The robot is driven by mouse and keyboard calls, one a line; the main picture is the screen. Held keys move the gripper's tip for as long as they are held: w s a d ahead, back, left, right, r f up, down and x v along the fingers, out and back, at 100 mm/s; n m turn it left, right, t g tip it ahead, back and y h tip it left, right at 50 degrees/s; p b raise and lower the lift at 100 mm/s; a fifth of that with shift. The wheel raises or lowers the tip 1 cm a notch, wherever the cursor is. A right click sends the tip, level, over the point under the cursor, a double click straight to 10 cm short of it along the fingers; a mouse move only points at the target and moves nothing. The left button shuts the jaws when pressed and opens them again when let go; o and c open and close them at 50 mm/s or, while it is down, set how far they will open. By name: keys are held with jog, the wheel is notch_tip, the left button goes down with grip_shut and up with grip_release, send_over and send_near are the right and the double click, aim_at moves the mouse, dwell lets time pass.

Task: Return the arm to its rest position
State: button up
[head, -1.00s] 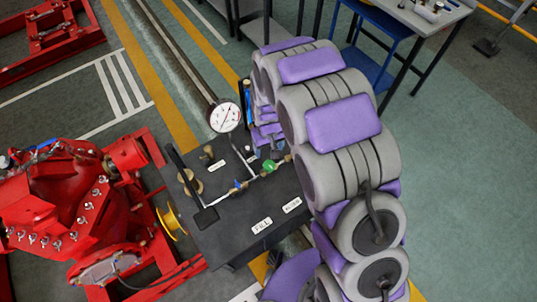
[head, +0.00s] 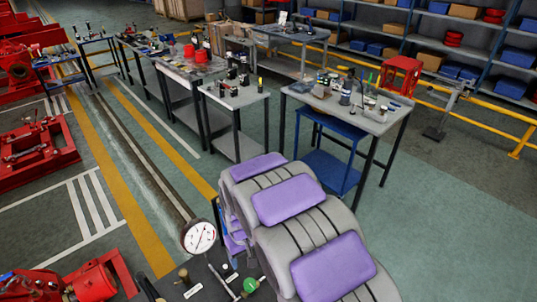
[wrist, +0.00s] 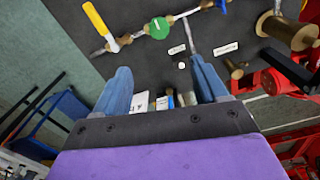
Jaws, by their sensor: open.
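My arm, grey with purple pads, rises from the bottom of the head view in a folded shape. My gripper (wrist: 162,92) shows in the wrist view with its two blue fingers apart and nothing between them. Beyond the fingers is the dark panel of the pumpset (wrist: 130,60), with a green round knob (wrist: 158,28), a yellow-handled valve (wrist: 97,22) and brass fittings. In the head view the pressure gauge (head: 198,236) stands beside my arm, over the panel's top edge.
Red pump machinery (head: 75,282) stands at the lower left. A grey worktable (head: 350,112) with small parts stands beyond my arm, with a blue stand (head: 325,170) under it. Yellow rails (head: 480,110) and shelves line the back. The green floor (head: 460,220) at right is clear.

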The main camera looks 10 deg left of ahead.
jog(key=s+d+r+m+b, duration=0.1)
jog(key=s+d+r+m, duration=0.1)
jog(key=s+d+r, duration=0.5)
jog(key=s+d+r+m+b, duration=0.2)
jog(key=d+r, duration=0.3)
jog(key=d, duration=0.6)
jog(key=s+d+r+m+g+b, duration=0.1)
jog(key=s+d, duration=0.3)
jog(key=s, duration=0.5)
jog(key=s+d+r+m, duration=0.2)
jog(key=s+d, duration=0.3)
jog(key=s, duration=0.4)
jog(key=shift+g+b, duration=0.35)
jog(key=shift+g, duration=0.05)
